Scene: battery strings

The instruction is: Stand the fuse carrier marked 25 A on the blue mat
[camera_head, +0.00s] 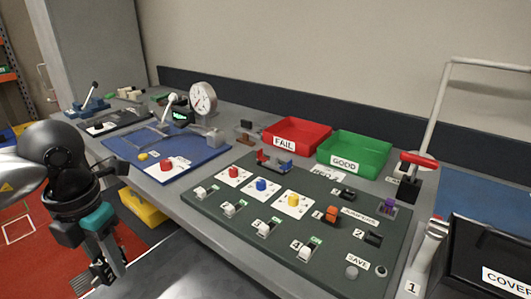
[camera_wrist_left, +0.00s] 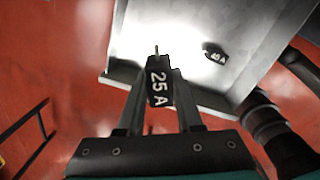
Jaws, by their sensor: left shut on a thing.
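My left gripper (camera_head: 108,268) is at the lower left of the head view, low in front of the bench. In the left wrist view its fingers (camera_wrist_left: 158,95) are shut on a black fuse carrier (camera_wrist_left: 159,88) with a white 25 A label. The same carrier shows small and dark in the head view (camera_head: 103,271). A blue mat-like sheet (camera_head: 122,148) lies on the left part of the bench, away from the gripper, with devices on it. Another blue area (camera_head: 468,190) shows at the far right; I cannot tell which is the mat. My right gripper is not in view.
A second black carrier (camera_wrist_left: 215,56), its label seemingly 45 A, lies on a pale metal surface (camera_wrist_left: 240,25). A dark green panel (camera_head: 222,225) with switches covers the bench's middle. Red FAIL (camera_head: 310,128) and green GOOD (camera_head: 374,148) bins, a gauge (camera_head: 203,98) and levers stand around.

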